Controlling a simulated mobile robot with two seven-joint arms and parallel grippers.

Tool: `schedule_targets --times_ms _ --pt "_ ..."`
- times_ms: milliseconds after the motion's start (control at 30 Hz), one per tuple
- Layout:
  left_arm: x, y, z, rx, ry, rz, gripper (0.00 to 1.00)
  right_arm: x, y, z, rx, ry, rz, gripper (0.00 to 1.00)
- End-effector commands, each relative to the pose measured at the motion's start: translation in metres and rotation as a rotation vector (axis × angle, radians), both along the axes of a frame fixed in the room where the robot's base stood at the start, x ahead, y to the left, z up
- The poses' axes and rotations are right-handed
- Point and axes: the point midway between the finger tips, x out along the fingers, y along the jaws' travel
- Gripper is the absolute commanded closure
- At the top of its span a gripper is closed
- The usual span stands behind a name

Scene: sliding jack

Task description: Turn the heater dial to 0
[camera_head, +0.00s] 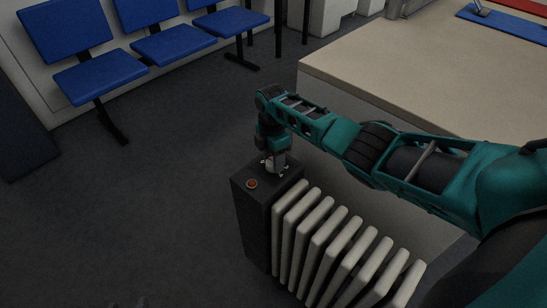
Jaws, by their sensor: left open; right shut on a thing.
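The heater (334,238) stands on the floor at lower centre, with pale ribs and a dark control box (251,222) at its left end. The heater dial sits on top of the box, mostly hidden under my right gripper (274,167). Pale marks show around it, but the dial's setting cannot be read. My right gripper points down and is shut on the dial. Only the tips of my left gripper (128,304) show, small and dim at the bottom edge; it is open, empty and well away from the heater.
An orange-red round light or button (252,184) sits on the box in front of the dial. A beige-topped counter (400,70) stands close behind the heater. Blue chairs (160,45) line the wall at upper left. The grey floor (140,210) left of the heater is clear.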

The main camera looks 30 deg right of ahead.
Motion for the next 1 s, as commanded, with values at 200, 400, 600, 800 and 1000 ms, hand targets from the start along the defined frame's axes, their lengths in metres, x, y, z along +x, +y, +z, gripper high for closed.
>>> schedule_targets --times_ms 200,400,600,800,1000 --pt "0.0 0.0 0.0 0.001 0.001 -0.001 0.5 -0.001 0.0 0.0 0.0 0.003 0.003 0.85" --pt "0.0 0.0 -0.002 0.001 0.003 -0.001 0.5 -0.001 0.0 0.0 0.0 0.002 0.002 0.38" --pt "-0.001 0.0 -0.002 0.002 0.005 -0.001 0.5 0.0 0.0 0.0 0.0 0.001 0.001 0.29" --pt "-0.001 0.0 0.0 0.002 0.005 0.0 0.5 0.0 0.0 0.005 0.0 0.0 0.001 0.29" --pt "-0.001 0.003 0.011 0.009 -0.002 0.002 0.5 0.003 0.0 0.039 0.0 -0.003 0.001 0.29"
